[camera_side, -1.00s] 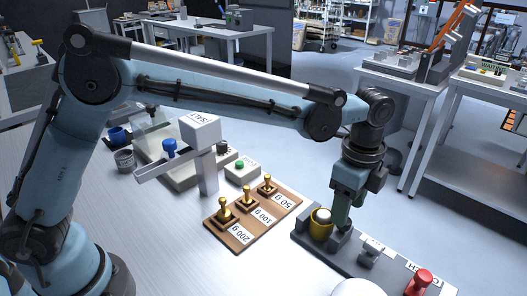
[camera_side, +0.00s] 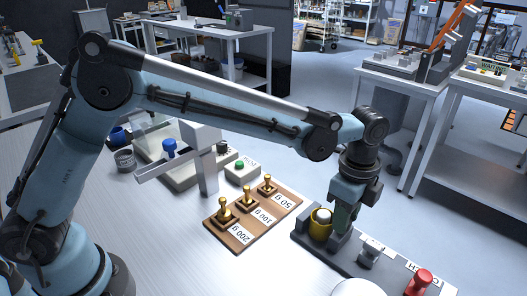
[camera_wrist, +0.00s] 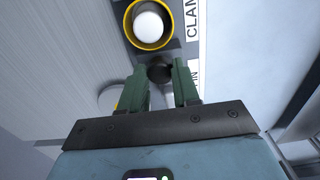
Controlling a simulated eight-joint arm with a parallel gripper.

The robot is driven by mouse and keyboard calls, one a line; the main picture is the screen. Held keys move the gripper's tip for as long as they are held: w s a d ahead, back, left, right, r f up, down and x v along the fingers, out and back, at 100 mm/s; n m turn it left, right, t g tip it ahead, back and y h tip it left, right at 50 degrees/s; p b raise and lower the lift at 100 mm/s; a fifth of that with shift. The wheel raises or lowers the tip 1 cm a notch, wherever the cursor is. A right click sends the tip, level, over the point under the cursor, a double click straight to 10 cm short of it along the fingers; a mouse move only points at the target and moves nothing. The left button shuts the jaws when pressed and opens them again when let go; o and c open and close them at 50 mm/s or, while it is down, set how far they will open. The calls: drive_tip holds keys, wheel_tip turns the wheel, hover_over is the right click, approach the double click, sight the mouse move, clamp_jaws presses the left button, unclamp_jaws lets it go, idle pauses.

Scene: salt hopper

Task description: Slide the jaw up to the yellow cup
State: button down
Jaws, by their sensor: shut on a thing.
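The yellow cup (camera_side: 320,230) stands at the left end of a grey clamp base (camera_side: 385,270), with a white round thing in it. It also shows at the top of the wrist view (camera_wrist: 133,36). My gripper (camera_side: 343,232) points down just right of the cup. In the wrist view my gripper (camera_wrist: 164,76) has its two green fingers on either side of a dark round knob (camera_wrist: 158,68), shut on it. The knob appears to be the jaw's and lies close to the cup's rim. The fingers mostly hide the jaw, and I cannot tell whether it touches the cup.
A small grey post (camera_side: 371,252) and a red knob (camera_side: 421,281) stand farther right on the base. A wooden board (camera_side: 236,243) with brass weights lies to the left. A scale (camera_side: 182,175) stands behind it. A white round thing (camera_side: 357,288) is at the front edge.

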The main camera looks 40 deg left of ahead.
drive_tip(key=shift+a, duration=0.7)
drive_tip(key=c, duration=0.8)
unclamp_jaws()
wheel_tip(320, 180, up, 12)
drive_tip(key=shift+r, duration=0.1)
